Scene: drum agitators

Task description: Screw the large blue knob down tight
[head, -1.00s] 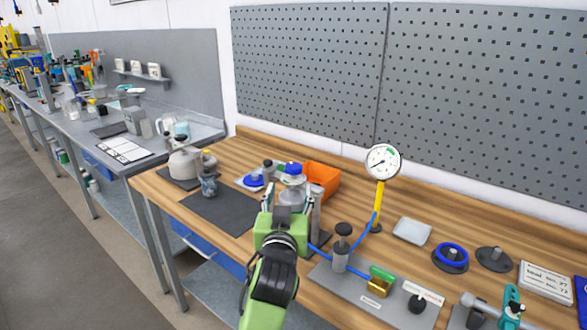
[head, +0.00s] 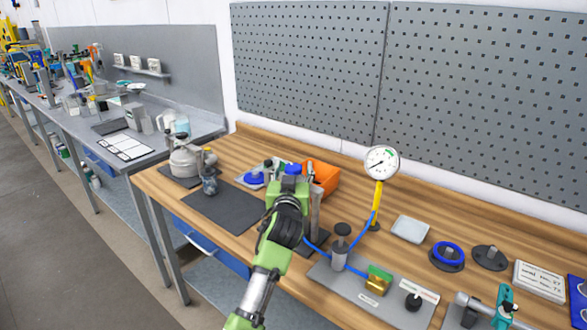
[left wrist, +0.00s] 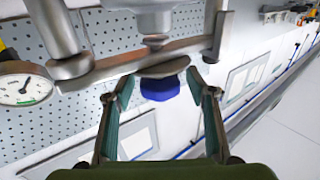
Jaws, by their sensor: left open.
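A large blue knob (head: 293,168) shows just past my left gripper (head: 290,175) in the head view, on a device that the gripper and arm mostly hide. In the left wrist view, a blue knob (left wrist: 160,88) sits against a metal crossbar (left wrist: 150,62). My left gripper (left wrist: 158,95) is open there, with one finger on each side of the knob. A gap shows on both sides, so the fingers look clear of it. My right gripper is in neither view.
An orange bin (head: 323,177) stands close behind the gripper. A pressure gauge (head: 381,163) on a yellow stem stands to the right, with blue hoses and a grey base plate (head: 350,290). A black mat (head: 222,208) lies left. A blue ring (head: 447,254) lies farther right.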

